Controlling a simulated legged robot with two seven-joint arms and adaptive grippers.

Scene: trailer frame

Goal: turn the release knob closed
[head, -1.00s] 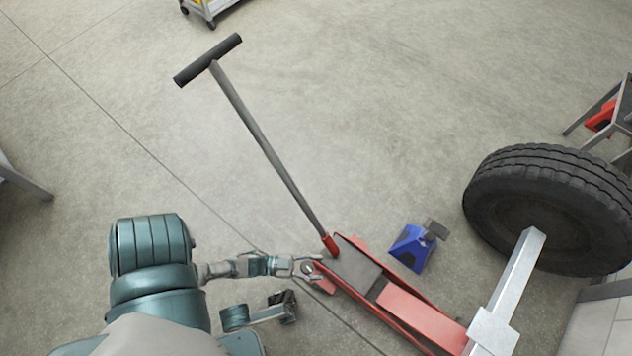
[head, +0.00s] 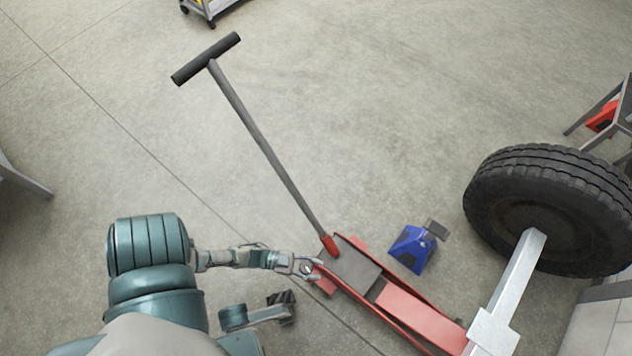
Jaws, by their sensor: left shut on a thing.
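The red floor jack (head: 420,318) lies at the lower middle right, with its long grey handle (head: 265,150) leaning up to the left and ending in a black crossbar grip. My left gripper (head: 314,270) is at the near left end of the jack, beside the base of the handle. Its fingers are shut on a small part there, which appears to be the release knob. The knob itself is mostly hidden by the fingers and too small to make out.
A blue jack stand (head: 413,249) is on the floor right of the jack. A large black tire (head: 550,205) on a silver axle beam (head: 510,290) fills the right side. A cart (head: 208,12) is at the top. The floor left of the handle is clear.

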